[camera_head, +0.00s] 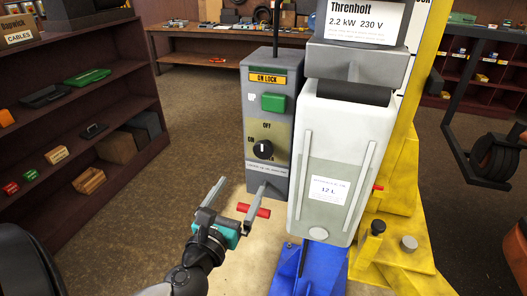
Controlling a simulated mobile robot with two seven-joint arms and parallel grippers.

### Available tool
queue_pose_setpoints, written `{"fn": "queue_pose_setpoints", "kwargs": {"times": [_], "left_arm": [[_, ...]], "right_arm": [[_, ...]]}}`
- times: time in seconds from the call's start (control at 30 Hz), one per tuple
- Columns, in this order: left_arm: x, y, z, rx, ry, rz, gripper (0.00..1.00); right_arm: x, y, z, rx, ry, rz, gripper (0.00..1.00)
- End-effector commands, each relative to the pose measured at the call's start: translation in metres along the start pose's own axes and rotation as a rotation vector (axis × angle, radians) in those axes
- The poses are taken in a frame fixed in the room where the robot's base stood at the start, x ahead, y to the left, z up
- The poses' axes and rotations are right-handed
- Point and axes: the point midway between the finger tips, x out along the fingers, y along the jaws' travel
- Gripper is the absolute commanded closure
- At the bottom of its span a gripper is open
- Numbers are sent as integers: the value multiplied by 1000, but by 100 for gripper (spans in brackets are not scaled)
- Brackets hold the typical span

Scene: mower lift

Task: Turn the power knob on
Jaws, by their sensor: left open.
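The power knob (263,150) is a round black knob on the front of a grey control box (268,190). A white mark shows on the knob, seemingly near upright. "OFF" is printed above it and "ON" to its upper left; another label at its lower right is partly hidden. My left gripper (241,184) is open and empty, below and a little left of the knob, with its fingers pointing up towards the box. It appears apart from the knob. My right gripper is out of view.
A green button (273,102) sits above the knob, under a yellow "ON LOCK" label. A red bar (254,210) shows by the gripper's right finger. A white tank (340,150) and yellow column (405,170) stand to the right, dark red shelves (85,135) to the left.

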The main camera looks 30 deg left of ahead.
Motion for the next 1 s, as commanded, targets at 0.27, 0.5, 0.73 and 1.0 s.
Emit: {"fn": "queue_pose_setpoints", "kwargs": {"times": [0.27,0.5,0.73,1.0], "left_arm": [[39,0,2,-1,-2,1,3],[74,0,1,-4,0,1,3],[106,0,1,-5,0,1,3],[133,0,0,-4,2,0,3]], "right_arm": [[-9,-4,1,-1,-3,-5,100],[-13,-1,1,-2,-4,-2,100],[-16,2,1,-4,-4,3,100],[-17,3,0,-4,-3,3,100]]}}
